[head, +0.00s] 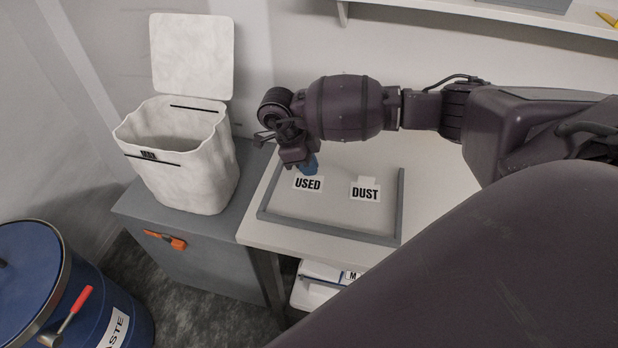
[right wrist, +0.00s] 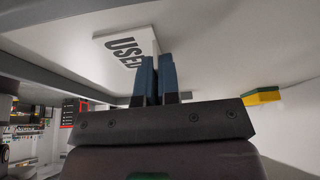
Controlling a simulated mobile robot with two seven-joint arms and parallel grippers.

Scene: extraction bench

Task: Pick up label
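The white USED label (head: 308,184) is at the left of a shallow grey-edged tray (head: 325,233) on the bench. A white DUST label (head: 365,194) with a small tab lies to its right. My right gripper (head: 308,168) is over the back edge of the USED label, fingers pointing down. In the right wrist view, its blue fingers (right wrist: 155,78) are close together at the edge of the USED label (right wrist: 122,48) and look shut on its tab. I cannot tell whether the label is clear of the tray. My left gripper is not in view.
A white open-lidded bin (head: 185,165) stands on a grey cabinet (head: 190,262) left of the bench. A blue drum (head: 40,290) is at the lower left. A white shelf (head: 480,14) runs along the back wall. A green and yellow block (right wrist: 262,96) shows in the right wrist view.

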